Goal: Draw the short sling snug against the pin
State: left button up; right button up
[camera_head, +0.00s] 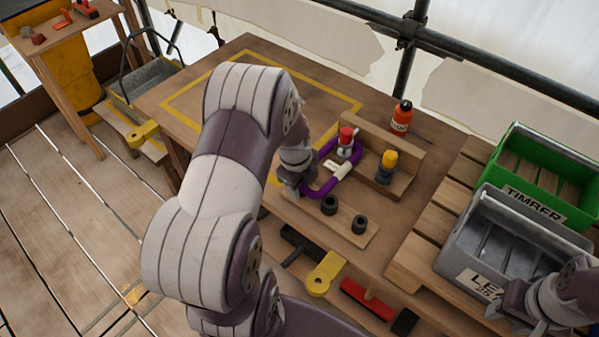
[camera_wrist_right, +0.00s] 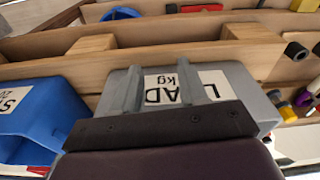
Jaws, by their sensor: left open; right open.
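The purple sling (camera_head: 318,191) with a white tag (camera_head: 341,170) forms a loop around the red-topped pin (camera_head: 346,139) on the wooden stand. A yellow-topped pin (camera_head: 387,165) stands to its right; the sling appears apart from it. My left gripper (camera_head: 297,182) is open at the sling's left end; its fingertips are partly hidden, and I cannot tell whether the sling lies between them. My right gripper (camera_head: 540,308) is open beside the grey LEAD crate (camera_head: 452,241). In the right wrist view its two fingers (camera_wrist_right: 160,88) are apart and empty in front of the crate (camera_wrist_right: 242,86).
A green TIMBER crate (camera_head: 515,172) stands behind the grey one on pallet slats. An orange bottle (camera_head: 401,117) is behind the stand. Two dark rings (camera_head: 344,214) sit on a board in front. A blue bin (camera_wrist_right: 35,120) is left in the wrist view. The yellow-outlined tabletop is clear.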

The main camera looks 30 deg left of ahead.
pick_arm(q)
jog(key=shift+w+f, duration=0.1)
jog(key=shift+f, duration=0.35)
grip_shut()
